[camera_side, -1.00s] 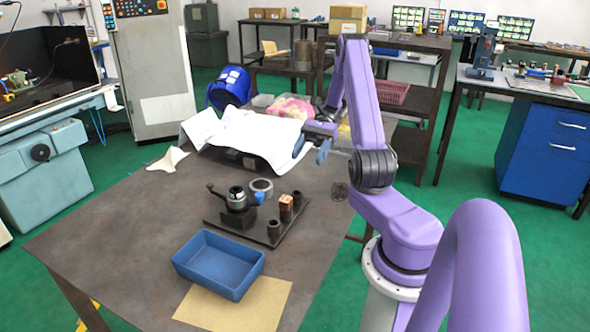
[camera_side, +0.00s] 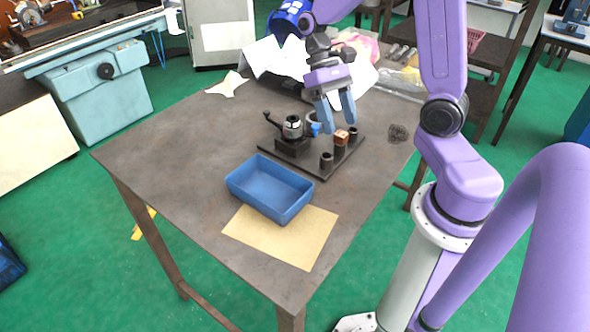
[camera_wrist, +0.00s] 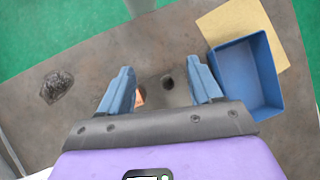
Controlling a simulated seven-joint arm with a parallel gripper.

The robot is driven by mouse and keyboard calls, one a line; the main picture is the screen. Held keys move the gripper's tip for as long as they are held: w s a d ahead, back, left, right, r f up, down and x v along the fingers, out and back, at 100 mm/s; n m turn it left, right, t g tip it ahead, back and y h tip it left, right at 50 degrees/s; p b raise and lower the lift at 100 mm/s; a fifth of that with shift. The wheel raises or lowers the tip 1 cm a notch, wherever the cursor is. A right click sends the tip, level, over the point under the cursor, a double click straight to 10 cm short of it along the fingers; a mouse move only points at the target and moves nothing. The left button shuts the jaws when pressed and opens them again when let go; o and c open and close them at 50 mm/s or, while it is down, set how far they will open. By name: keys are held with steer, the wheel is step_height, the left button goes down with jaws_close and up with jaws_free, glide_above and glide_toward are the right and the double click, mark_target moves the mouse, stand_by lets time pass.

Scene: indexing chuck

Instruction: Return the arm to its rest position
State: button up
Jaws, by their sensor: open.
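My gripper (camera_side: 338,126) hangs fingers-down over the back right part of the dark fixture plate (camera_side: 308,166). Its two blue fingers are apart with nothing between them. The chuck (camera_side: 292,128) with its side handle stands on the plate, left of the fingers. A copper-coloured block (camera_side: 341,137) sits on the plate just below the fingertips in the side view; whether they touch cannot be told there. In the wrist view the copper block (camera_wrist: 139,98) is partly hidden by the left finger, and a dark round post (camera_wrist: 167,82) shows between the fingers.
A short dark post (camera_side: 326,160) stands on the plate. A dark wire tangle (camera_side: 398,133) lies to the right. White cloth (camera_side: 275,58) covers the back. The table's left side is clear.

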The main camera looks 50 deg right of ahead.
steer(key=s+a+n+t+h, duration=0.1)
steer(key=s+a+n+t, duration=0.2)
steer(key=s+n, duration=0.3)
steer(key=s+a+r+n+t+h, duration=0.1)
steer(key=s+a+n+t, duration=0.2)
steer(key=s+a+n, duration=0.3)
steer(key=n, duration=0.2)
steer(key=shift+s+r+n, duration=0.2)
steer(key=shift+s+n, duration=0.15)
steer(key=shift+n, duration=0.05)
